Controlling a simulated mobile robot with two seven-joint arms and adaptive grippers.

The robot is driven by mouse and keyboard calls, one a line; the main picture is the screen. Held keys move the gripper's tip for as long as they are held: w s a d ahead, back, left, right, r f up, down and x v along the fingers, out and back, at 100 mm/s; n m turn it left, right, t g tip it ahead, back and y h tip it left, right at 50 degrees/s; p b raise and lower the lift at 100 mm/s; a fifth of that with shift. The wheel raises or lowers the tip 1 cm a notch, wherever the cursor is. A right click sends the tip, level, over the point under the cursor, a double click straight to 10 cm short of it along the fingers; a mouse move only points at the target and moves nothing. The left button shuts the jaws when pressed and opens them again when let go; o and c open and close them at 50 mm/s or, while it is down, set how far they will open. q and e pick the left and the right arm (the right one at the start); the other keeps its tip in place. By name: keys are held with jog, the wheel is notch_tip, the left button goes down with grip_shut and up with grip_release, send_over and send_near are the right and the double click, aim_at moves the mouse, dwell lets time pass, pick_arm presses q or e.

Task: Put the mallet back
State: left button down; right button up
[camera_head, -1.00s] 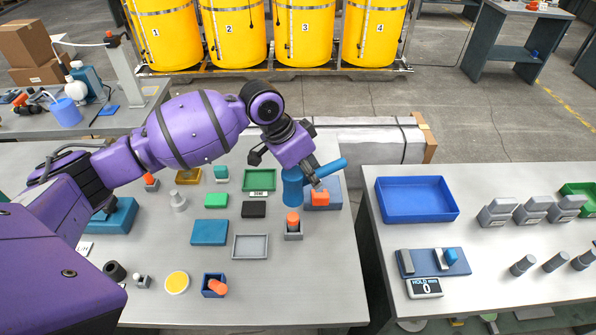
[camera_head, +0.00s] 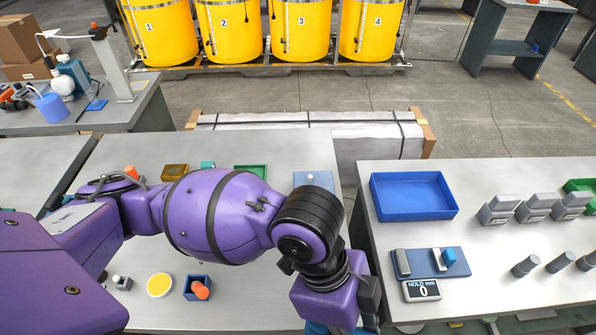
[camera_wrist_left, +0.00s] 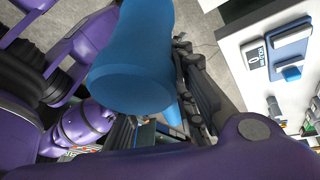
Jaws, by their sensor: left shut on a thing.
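The mallet (camera_wrist_left: 135,55) is blue and fills the top middle of the left wrist view, its thick round part close to the camera. My left gripper (camera_wrist_left: 192,92) is shut on it. In the head view only a blue bit of the mallet (camera_head: 318,328) shows at the bottom edge, below my purple wrist. The fingertips are out of that picture. The mallet is held at the near edge of the middle table, close to the gap before the right table. My right gripper is not in view.
A blue-grey pad (camera_head: 314,180) lies at the back right of the middle table. My arm hides much of that table. An orange-topped piece sits in a blue holder (camera_head: 197,283) near a yellow disc (camera_head: 160,285). The right table holds a blue tray (camera_head: 414,196) and a display (camera_head: 422,291).

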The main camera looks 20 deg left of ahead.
pick_arm(q)
jog(key=w+f, duration=0.3)
jog(key=w, duration=0.1)
jog(key=w+d+f, duration=0.1)
jog(key=w+f, duration=0.2)
jog(key=w, duration=0.2)
jog(key=w+d+f+b, duration=0.1)
jog(key=w+f, duration=0.2)
jog(key=w, duration=0.1)
jog(key=shift+w+d+f, duration=0.1)
jog(key=shift+w+f, duration=0.3)
notch_tip(320, 180, down, 2)
jog(key=shift+f, duration=0.45)
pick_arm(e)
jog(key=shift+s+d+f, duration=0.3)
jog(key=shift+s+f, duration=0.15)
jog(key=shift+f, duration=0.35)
pick_arm(q)
jog(key=shift+f, duration=0.15)
jog(key=c, duration=1.5)
grip_release()
jog(key=shift+o, duration=0.2)
